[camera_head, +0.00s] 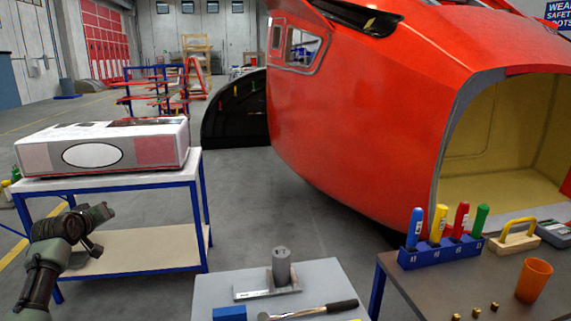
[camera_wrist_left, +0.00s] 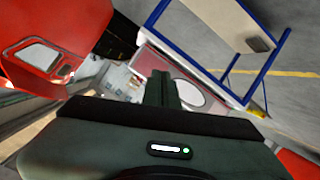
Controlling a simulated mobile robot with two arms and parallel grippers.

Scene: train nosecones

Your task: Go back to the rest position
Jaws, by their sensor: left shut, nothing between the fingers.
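My left arm comes in at the lower left of the head view, with its gripper (camera_head: 95,247) in front of the blue-framed cart. In the left wrist view, my left gripper's fingers (camera_wrist_left: 162,80) are together with nothing visible between them. The gripper is apart from the cart and the box on it, as far as the head view shows. My right gripper is in neither view.
A white and red box (camera_head: 60,157) lies on the blue-framed cart (camera_head: 190,168). A large red nosecone (camera_head: 365,110) fills the upper right. A grey table (camera_head: 215,292) with a hammer (camera_head: 315,309) stands front centre. A dark table (camera_head: 415,287) holds colored markers (camera_head: 439,222) and an orange cup (camera_head: 533,280).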

